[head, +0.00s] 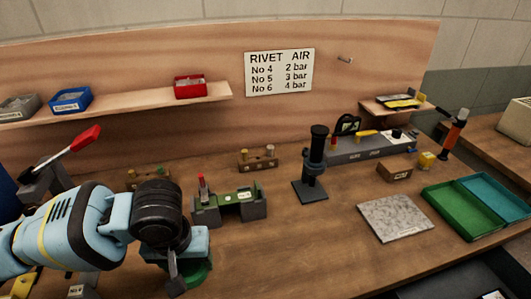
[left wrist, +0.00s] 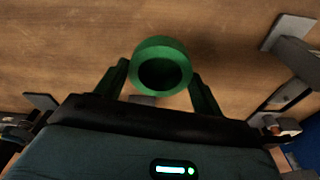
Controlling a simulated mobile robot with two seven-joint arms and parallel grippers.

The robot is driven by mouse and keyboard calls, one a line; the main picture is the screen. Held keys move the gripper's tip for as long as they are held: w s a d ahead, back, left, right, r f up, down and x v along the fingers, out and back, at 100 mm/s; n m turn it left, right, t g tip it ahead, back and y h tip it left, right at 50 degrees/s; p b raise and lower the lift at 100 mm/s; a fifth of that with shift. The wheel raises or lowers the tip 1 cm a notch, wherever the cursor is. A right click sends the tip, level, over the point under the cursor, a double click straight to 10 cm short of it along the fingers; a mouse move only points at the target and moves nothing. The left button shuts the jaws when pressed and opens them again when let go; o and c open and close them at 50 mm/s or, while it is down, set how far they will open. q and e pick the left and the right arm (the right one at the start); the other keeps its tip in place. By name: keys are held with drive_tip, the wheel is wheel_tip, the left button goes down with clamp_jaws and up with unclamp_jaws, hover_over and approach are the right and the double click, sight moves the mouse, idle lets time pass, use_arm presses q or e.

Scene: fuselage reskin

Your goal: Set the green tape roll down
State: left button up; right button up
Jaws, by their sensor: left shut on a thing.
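The green tape roll (left wrist: 161,50) shows as a thick green ring with a dark hole in the left wrist view. My left gripper (left wrist: 160,85) is shut on it, with one finger on each side. In the head view the green tape roll (head: 201,275) shows partly below my left gripper (head: 185,268), low over the front left of the bench. The gripper hides much of the roll there. I cannot tell whether the roll touches the wooden bench top (head: 290,255). My right gripper is not in view.
A grey and green fixture (head: 229,206) stands just right of my left gripper. Farther right are a black stand (head: 312,170), a grey stone plate (head: 396,217) and a green tray (head: 462,208). A red-handled lever tool (head: 70,155) stands at left. The front middle of the bench is clear.

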use_arm(q)
drive_tip(key=w+a+r+m, duration=0.1)
drive_tip(key=w+a+r, duration=0.1)
drive_tip(key=a, duration=0.3)
drive_tip(key=shift+w+a, duration=0.15)
drive_tip(key=shift+a, duration=0.25)
drive_tip(key=shift+d+f, duration=0.1)
drive_tip(key=shift+f, duration=0.05)
